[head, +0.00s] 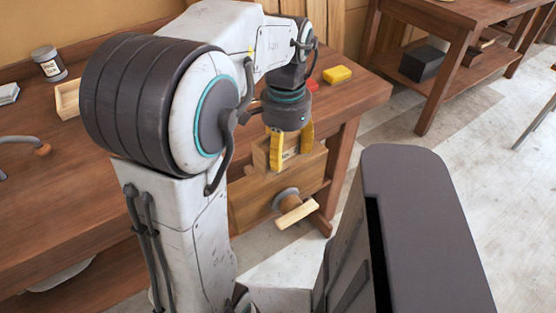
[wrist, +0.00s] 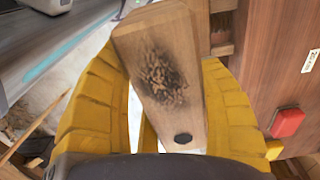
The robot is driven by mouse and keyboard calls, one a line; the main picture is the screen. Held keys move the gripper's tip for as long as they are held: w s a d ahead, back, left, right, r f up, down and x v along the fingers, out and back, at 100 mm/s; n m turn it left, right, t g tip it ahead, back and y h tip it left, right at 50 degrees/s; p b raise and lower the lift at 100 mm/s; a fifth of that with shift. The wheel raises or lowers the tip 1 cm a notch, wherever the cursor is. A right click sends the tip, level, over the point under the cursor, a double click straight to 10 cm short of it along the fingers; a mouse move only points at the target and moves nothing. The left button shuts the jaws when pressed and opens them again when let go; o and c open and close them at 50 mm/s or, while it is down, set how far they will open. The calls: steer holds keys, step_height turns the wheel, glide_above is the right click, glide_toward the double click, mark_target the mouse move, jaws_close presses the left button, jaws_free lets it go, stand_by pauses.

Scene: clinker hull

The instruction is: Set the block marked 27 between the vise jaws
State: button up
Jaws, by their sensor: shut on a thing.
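My gripper (head: 291,152) has yellow fingers, pointing down at the wooden vise (head: 262,200) on the bench's front corner. In the wrist view my gripper (wrist: 165,125) is shut on a pale wooden block (wrist: 160,70) with a dark scorched patch and a round black spot. I cannot read a 27 on it. In the head view the block is mostly hidden by the fingers, low over or between the vise jaws; I cannot tell how deep it sits. Wooden vise parts (wrist: 222,30) show beside the block in the wrist view.
The vise handle (head: 297,212) sticks out in front. A red block (head: 312,84) and a yellow block (head: 337,74) lie on the bench (head: 365,95) behind the gripper. A tin (head: 49,64) and a small wooden box (head: 67,99) stand at the left. Another bench (head: 440,80) is at back right.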

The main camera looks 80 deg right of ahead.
steer(key=shift+s+r, duration=0.1)
steer(key=shift+s, duration=0.35)
steer(key=shift+s+d+m, duration=0.1)
steer(key=shift+d+m, duration=0.1)
steer(key=shift+m, duration=0.1)
steer(key=w+d+f+p, duration=0.6)
steer(key=d+f, duration=0.3)
steer(key=f, duration=0.2)
steer(key=shift+p, duration=0.8)
steer(key=shift+d, duration=0.1)
steer(key=shift+a+f+b, duration=0.2)
steer(key=shift+f+b, duration=0.4)
